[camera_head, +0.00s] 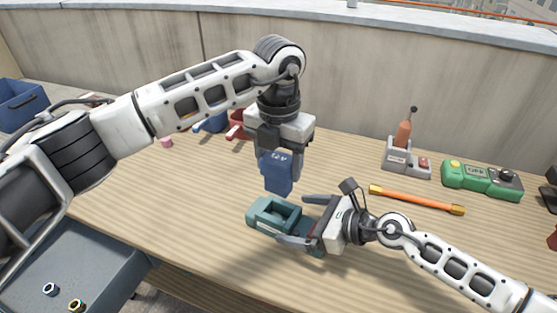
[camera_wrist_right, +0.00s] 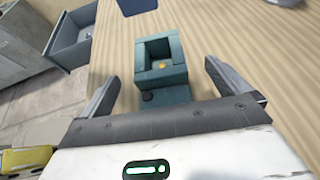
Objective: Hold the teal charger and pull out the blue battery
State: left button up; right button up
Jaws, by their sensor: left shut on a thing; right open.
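The blue battery (camera_head: 277,174) is held upright by my left gripper (camera_head: 278,158), which is shut on it. The battery is above the table and clear of the charger. The teal charger (camera_head: 262,221) stands on the table below it. Its socket is empty in the right wrist view (camera_wrist_right: 175,93), with a small orange spot inside. My right gripper (camera_head: 300,220) is open, with one finger on each side of the charger. In the right wrist view a gap shows between each finger and the charger. A corner of the battery shows at that view's top edge (camera_wrist_right: 137,5).
An orange bar (camera_head: 416,200) lies to the right on the table. Behind it stand a grey device with a lever (camera_head: 405,158) and a green control box (camera_head: 481,180). Red (camera_head: 236,128) and blue items lie at the back. A grey drawer (camera_head: 75,270) is at the front left.

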jog(key=shift+v, duration=3.9)
